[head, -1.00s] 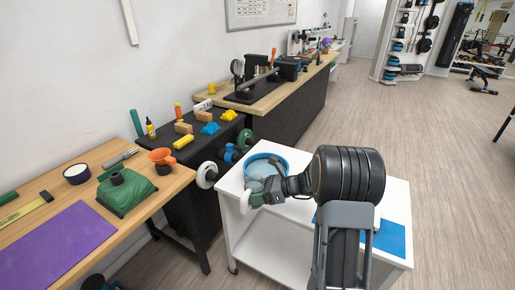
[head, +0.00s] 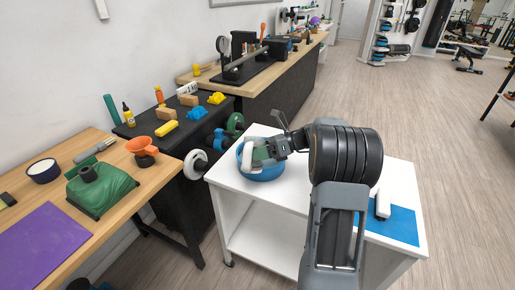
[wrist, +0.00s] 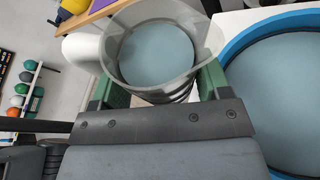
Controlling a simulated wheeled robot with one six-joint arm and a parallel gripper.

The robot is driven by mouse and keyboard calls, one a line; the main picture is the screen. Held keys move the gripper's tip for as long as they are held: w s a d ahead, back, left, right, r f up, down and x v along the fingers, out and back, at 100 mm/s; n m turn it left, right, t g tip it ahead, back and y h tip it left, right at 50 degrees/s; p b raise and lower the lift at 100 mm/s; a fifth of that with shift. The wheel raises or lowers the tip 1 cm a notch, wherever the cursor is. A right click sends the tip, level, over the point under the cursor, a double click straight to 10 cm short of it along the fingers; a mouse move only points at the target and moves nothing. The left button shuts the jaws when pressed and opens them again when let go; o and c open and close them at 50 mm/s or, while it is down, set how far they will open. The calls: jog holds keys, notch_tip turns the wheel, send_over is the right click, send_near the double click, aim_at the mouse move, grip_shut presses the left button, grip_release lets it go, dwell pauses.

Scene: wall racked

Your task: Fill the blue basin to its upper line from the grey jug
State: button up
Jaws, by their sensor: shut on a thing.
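The blue basin (head: 262,174) stands on the white cart's left part. In the wrist view the basin (wrist: 233,62) is at the right, with pale blue-grey liquid inside; I cannot make out any level line. My gripper (head: 263,154) is over the basin in the head view. In the wrist view its green-padded fingers (wrist: 155,88) are shut on the grey jug (wrist: 188,78), one on each side. The jug is see-through and holds blue-grey liquid. A white rounded part (wrist: 82,50), perhaps its handle, sticks out left. I cannot tell whether liquid is flowing.
The white cart (head: 238,181) also bears a blue mat (head: 395,228) with a white bottle-like object (head: 383,205). Floor at the right is open.

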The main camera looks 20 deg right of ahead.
notch_tip(320, 180, down, 3)
jog(key=shift+a+r+m+y+b, duration=0.1)
jog(key=shift+m+y+b, duration=0.3)
jog(key=shift+m+b, duration=0.2)
jog(key=shift+s+r, duration=0.1)
jog(key=shift+r, duration=0.2)
jog(key=shift+f+p, duration=0.4)
jog(key=shift+p, duration=0.2)
jog(key=shift+r+m+y+p, duration=0.55)
jog(key=shift+m+p, duration=0.25)
jog(key=shift+p, duration=2.6)
dwell(2.9)
